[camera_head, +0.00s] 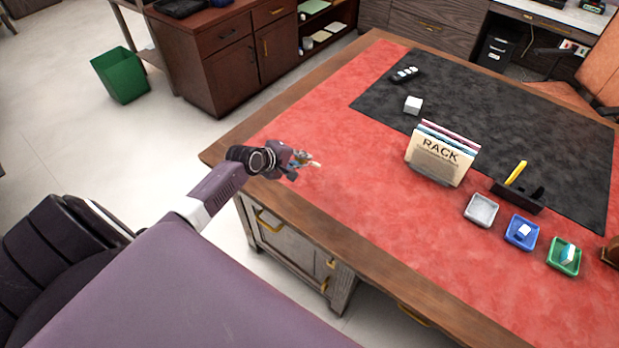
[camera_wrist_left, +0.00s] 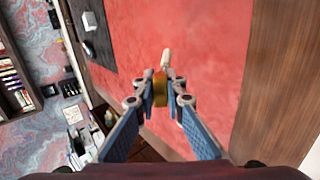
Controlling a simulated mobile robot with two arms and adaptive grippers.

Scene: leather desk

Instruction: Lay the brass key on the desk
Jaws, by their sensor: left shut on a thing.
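My left gripper (camera_head: 303,161) is above the red leather near the desk's left edge. In the left wrist view its blue fingers (camera_wrist_left: 160,92) are shut on the brass key (camera_wrist_left: 160,86). A brass-yellow part sits between the fingertips and a pale part sticks out beyond them. In the head view only a small pale tip of the key (camera_head: 315,164) shows past the fingers. The gap between key and desk is hard to judge. The desk (camera_head: 340,215) has a red top with a wooden rim. My right gripper is not in view.
A file rack (camera_head: 441,155), a black pen holder (camera_head: 518,197) and grey (camera_head: 482,211), blue (camera_head: 521,233) and green (camera_head: 564,257) trays stand to the right. Red leather around the gripper is clear.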

